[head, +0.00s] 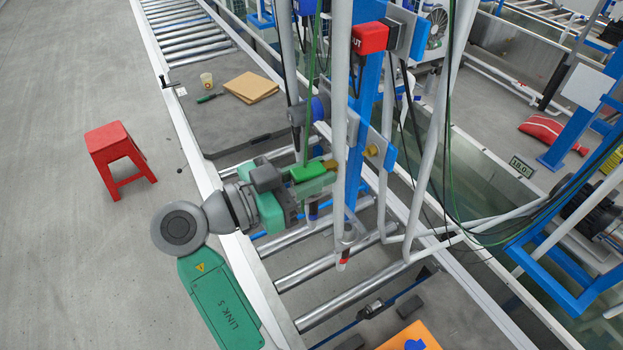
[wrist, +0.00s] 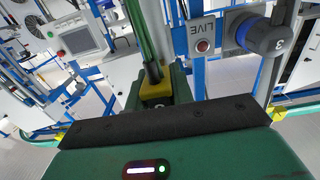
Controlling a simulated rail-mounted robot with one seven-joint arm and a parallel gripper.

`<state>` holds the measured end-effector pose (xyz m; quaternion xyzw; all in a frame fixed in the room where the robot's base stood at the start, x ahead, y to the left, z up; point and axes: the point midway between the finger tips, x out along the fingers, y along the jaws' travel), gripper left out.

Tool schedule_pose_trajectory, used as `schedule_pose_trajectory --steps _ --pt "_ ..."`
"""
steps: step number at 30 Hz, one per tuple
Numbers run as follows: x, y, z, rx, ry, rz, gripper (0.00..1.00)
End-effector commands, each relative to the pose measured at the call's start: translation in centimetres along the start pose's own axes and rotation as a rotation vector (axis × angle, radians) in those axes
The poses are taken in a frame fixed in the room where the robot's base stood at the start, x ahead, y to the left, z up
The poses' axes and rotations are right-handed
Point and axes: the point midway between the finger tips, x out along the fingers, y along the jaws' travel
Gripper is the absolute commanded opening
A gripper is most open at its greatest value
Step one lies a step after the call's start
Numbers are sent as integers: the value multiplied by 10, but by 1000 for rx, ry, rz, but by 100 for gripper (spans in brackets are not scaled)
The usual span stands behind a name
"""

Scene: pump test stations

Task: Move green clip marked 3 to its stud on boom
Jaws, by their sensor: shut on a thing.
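The green clip (head: 307,172) is in my gripper (head: 316,183), beside the blue upright in the head view. A green cable (head: 306,130) rises from it. In the wrist view the clip shows a yellow cable end (wrist: 155,85) with the green cable (wrist: 147,38) above; a mark on its dark front is too small to read. My gripper is shut on it. A brass stud-like knob (head: 371,150) sits on a grey plate on the upright, to the right of the clip and apart from it. I cannot tell its number.
White pipes (head: 341,110) stand near my gripper. A red stool (head: 120,155) is on the floor; rollers (head: 325,262) lie below.

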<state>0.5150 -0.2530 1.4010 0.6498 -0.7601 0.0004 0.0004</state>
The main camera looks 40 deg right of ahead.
Motion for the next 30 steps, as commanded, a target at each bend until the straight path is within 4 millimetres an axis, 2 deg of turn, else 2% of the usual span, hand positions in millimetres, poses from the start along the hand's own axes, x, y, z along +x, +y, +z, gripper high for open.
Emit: schedule_pose_trajectory --steps 8,21,30 --pt "4 0 0 0 -1 0 0" --pt "44 0 0 -1 -1 0 0" --pt "58 0 0 0 -1 -1 0"
